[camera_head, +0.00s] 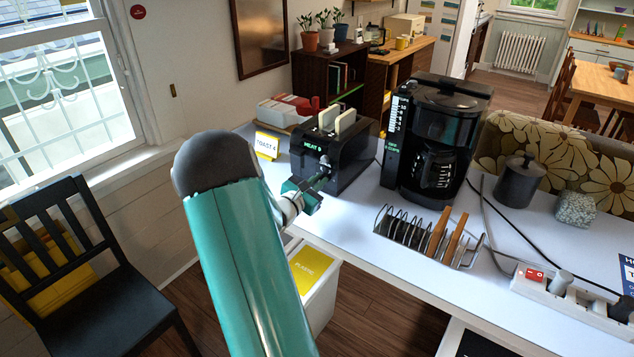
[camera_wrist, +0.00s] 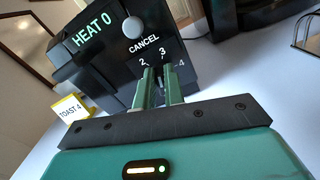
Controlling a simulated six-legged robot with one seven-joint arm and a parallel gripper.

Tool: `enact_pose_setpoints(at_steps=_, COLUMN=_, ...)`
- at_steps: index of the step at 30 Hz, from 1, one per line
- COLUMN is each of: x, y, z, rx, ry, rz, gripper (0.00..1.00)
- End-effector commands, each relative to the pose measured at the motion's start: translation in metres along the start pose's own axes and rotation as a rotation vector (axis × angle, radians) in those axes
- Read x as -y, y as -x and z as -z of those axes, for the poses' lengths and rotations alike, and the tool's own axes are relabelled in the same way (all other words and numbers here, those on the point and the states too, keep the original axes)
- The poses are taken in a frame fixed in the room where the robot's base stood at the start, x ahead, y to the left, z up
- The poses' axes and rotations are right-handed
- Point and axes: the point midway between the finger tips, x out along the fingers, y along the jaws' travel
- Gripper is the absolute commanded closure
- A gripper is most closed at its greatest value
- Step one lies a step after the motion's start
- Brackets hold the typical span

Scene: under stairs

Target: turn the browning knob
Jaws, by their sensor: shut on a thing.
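A black toaster (camera_head: 345,165) stands on the white counter with two bread slices (camera_head: 345,120) in its slots. Its front (camera_wrist: 95,70) fills the upper part of the wrist view, with a green display (camera_wrist: 91,32) reading HEAT 0 and a round pale button (camera_wrist: 133,27) above the word CANCEL. Dial numbers 2, 3 and 4 show around my fingertips. My gripper (camera_wrist: 160,75) is shut on the browning knob at the toaster's front; the fingers hide the knob and its pointer. My gripper (camera_head: 314,186) also shows against the toaster in the head view. A yellow-and-white card (camera_head: 267,144) reads TOAST 4.
A black coffee maker (camera_head: 435,140) stands right of the toaster. A dark canister (camera_head: 519,182), cords and a power strip (camera_head: 570,300) lie further right. A black chair (camera_head: 85,260) stands at left.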

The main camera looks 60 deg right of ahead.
Motion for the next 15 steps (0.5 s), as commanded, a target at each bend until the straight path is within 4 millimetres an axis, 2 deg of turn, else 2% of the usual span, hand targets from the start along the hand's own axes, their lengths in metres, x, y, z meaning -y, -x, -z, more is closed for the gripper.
enact_pose_setpoints(at_steps=15, x=0.0049, y=0.0004, z=0.0011, rx=0.001, ry=-0.489, rz=-0.001, gripper=1.0)
